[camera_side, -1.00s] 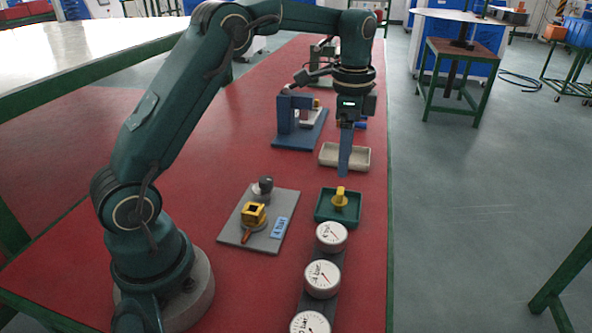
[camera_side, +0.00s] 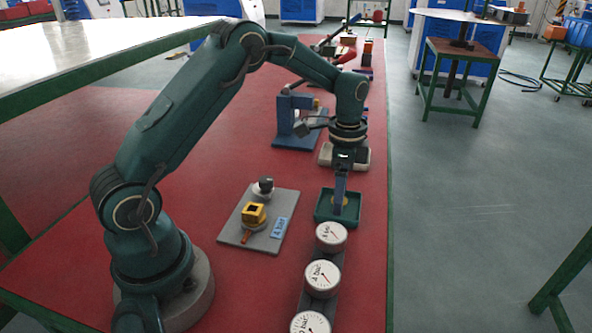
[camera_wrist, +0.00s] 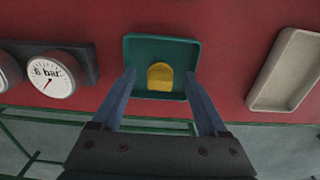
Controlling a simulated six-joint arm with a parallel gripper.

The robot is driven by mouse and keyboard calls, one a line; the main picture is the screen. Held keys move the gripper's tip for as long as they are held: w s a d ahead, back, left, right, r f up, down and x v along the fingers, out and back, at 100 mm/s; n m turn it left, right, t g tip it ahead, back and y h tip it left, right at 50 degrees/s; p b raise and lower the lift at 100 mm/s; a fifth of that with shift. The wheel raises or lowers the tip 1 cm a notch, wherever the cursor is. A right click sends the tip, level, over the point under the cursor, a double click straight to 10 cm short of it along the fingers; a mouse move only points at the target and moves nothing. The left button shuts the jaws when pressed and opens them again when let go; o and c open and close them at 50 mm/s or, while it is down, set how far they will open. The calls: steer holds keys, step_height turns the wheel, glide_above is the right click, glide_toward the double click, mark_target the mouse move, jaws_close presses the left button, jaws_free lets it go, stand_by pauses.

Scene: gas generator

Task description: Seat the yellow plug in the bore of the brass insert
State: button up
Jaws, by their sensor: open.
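The yellow plug (camera_wrist: 160,77) stands in the green tray (camera_wrist: 133,50). In the side view the tray (camera_side: 324,212) is near the table's right edge and my gripper mostly hides the plug. My gripper (camera_wrist: 165,80) is open, with its blue fingers on either side of the plug in the wrist view; I cannot tell whether they touch it. In the side view my gripper (camera_side: 340,205) points down into the tray.
Several round gauges (camera_side: 322,278) stand on a dark bar just in front of the tray. A beige tray (camera_side: 360,158) lies behind it and a blue fixture (camera_side: 290,120) stands further back. A dark knob (camera_side: 265,187) is on the grey plate. Red table is clear between plate and tray.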

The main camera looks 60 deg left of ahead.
steer(key=shift+c, duration=0.4)
jaws_close()
steer(key=shift+r, duration=3.2)
steer(key=shift+s+f+m, duration=0.25)
steer(key=shift+s+m, duration=0.05)
steer(key=shift+s, duration=0.05)
steer(key=s+a+r, duration=0.2)
steer(key=s, duration=0.6)
steer(key=s+a+r, duration=0.3)
steer(key=s, duration=0.5)
steer(key=shift+s+r, duration=0.15)
steer(key=shift+r, duration=0.05)
